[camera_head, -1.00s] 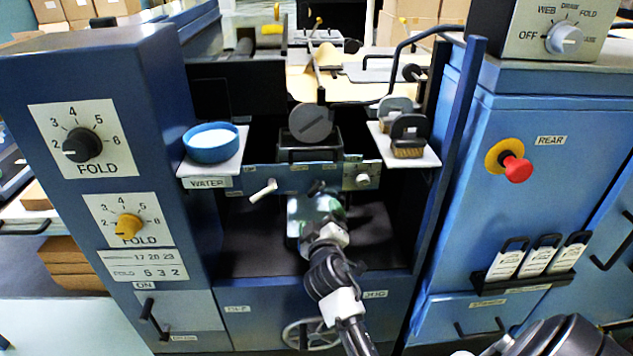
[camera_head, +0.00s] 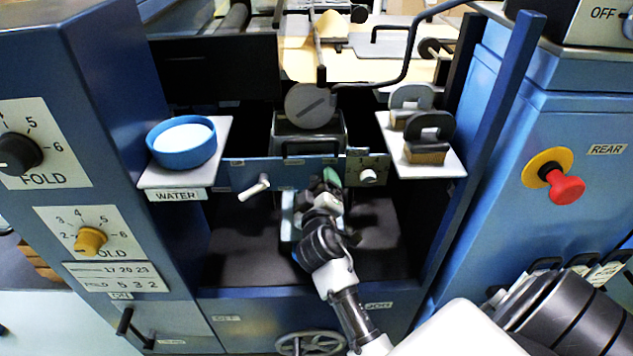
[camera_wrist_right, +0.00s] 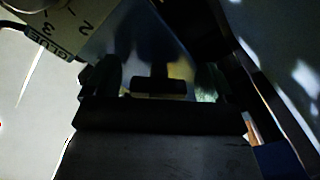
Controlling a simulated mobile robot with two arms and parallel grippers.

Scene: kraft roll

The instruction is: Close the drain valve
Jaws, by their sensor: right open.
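My right gripper (camera_head: 330,182) is at the front of the blue panel (camera_head: 310,174), left of a small white dial. In the right wrist view its two fingers (camera_wrist_right: 158,78) stand apart, with a dark crossbar (camera_wrist_right: 158,87) between them. The bar appears to be a handle; I cannot tell whether the fingers touch it or whether it is the drain valve's. A white lever (camera_head: 255,188) slants down to the left on the panel's left part, clear of the gripper. No drain label is readable. My left gripper is not in view.
A blue water bowl (camera_head: 181,142) stands on the left shelf. Brushes (camera_head: 428,138) stand on the right shelf. The small white dial (camera_head: 369,177) is close to the gripper. A red button (camera_head: 566,188) is on the right cabinet. A handwheel (camera_head: 310,343) is below.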

